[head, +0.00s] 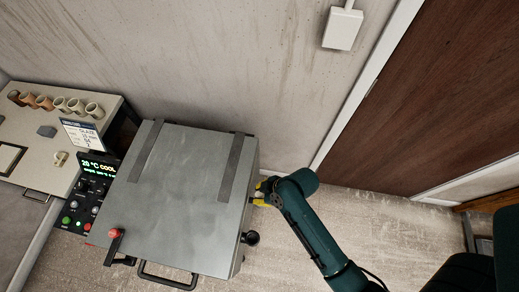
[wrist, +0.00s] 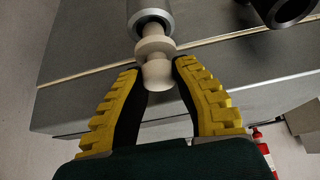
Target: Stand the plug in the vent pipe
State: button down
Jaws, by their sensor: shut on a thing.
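The plug (wrist: 156,46) is a pale beige turned piece with a round collar and a knob, seen in the wrist view. My gripper (wrist: 160,75) is shut on its knob, with one yellow-and-black finger on each side. The plug's far end is at the dark mouth of the metal vent pipe (wrist: 150,8) and appears to reach into it; how deep I cannot tell. The collar is outside the mouth. In the head view my gripper (head: 262,194) is at the right side of the grey kiln (head: 190,190); plug and pipe are not discernible there.
A black tube (wrist: 287,10) sticks out beside the vent pipe. The kiln has a red-knobbed lever (head: 115,236) and a front handle (head: 167,275). A bench (head: 25,125) with several small clay pots stands left. A red extinguisher (wrist: 262,140) shows at lower right. Floor right of the kiln is clear.

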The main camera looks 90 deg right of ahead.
aim_at(259, 194)
notch_tip(259, 194, up, 7)
jog(key=shift+r+p, duration=0.1)
jog(key=shift+p, duration=0.5)
jog(key=shift+r+p, duration=0.9)
jog(key=shift+p, duration=0.1)
jog(key=shift+f, duration=0.1)
